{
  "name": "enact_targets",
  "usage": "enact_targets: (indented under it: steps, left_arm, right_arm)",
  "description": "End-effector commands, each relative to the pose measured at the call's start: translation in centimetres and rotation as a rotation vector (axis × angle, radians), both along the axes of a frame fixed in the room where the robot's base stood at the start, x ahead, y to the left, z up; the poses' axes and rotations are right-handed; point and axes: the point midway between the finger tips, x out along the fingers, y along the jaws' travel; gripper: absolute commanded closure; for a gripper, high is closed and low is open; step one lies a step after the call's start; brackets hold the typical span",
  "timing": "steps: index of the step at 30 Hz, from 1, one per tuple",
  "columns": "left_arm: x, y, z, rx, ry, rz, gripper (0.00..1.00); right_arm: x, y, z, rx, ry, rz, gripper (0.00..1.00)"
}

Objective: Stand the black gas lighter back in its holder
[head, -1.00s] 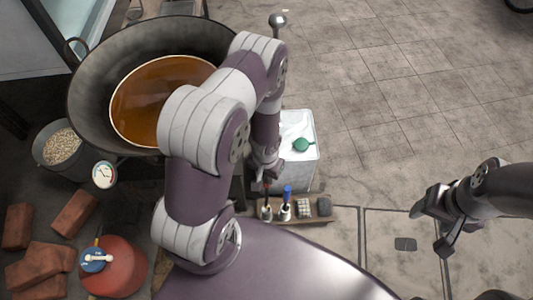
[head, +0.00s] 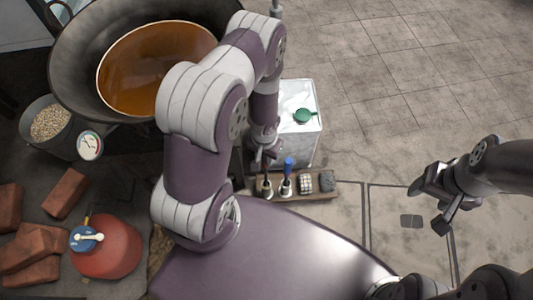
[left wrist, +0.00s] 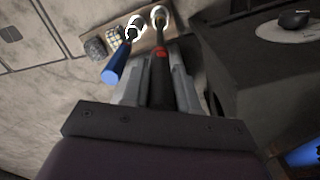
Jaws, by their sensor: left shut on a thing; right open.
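The black gas lighter (left wrist: 159,47) is upright between the fingers of my left gripper (left wrist: 159,78), which is shut on it. It has a red band near the fingers. Its far end lines up with a white ring-shaped holder (left wrist: 158,12); I cannot tell how deep it sits in it. In the head view my left gripper (head: 265,155) is above the left holder (head: 266,190) on the wooden rack (head: 325,193), and my arm partly hides the lighter. My right gripper (head: 436,205) is open and empty above the floor at right.
A blue-handled tool (head: 288,165) stands in the neighbouring holder, close to the left gripper. Two small blocks sit right of it on the rack. A white can (head: 303,95) with a green cap stands behind. A large pan (head: 80,85) and red gas cylinder (head: 110,250) are at left.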

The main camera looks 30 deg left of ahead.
Motion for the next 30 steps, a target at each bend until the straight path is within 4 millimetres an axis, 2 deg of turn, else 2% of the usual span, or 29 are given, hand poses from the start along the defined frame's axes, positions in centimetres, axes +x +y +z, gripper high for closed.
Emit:
enact_targets:
  steps: [1, 15, 26, 27, 30]
  left_arm:
    - [0.0, 0.0, -1.1, 0.000, 0.000, 0.000, 1.00]
    - [0.0, 0.0, -5.9, 0.000, -0.001, -0.001, 1.00]
    - [0.0, 0.0, -6.3, 0.000, 0.000, -0.001, 1.00]
    - [0.0, 0.0, -6.3, 0.000, 0.000, -0.001, 0.68]
    - [0.0, 0.0, -6.3, 0.000, 0.000, -0.001, 0.42]
  right_arm:
    - [0.0, 0.0, -1.0, 0.000, 0.000, 0.000, 0.40]
    - [0.0, 0.1, -5.3, 0.000, 0.000, 0.000, 0.40]
    - [0.0, 0.1, -5.6, 0.000, 0.000, 0.000, 0.40]
    - [0.0, 0.1, -5.6, 0.000, 0.000, 0.000, 0.40]
    - [0.0, 0.1, -5.6, 0.000, 0.000, 0.000, 0.40]
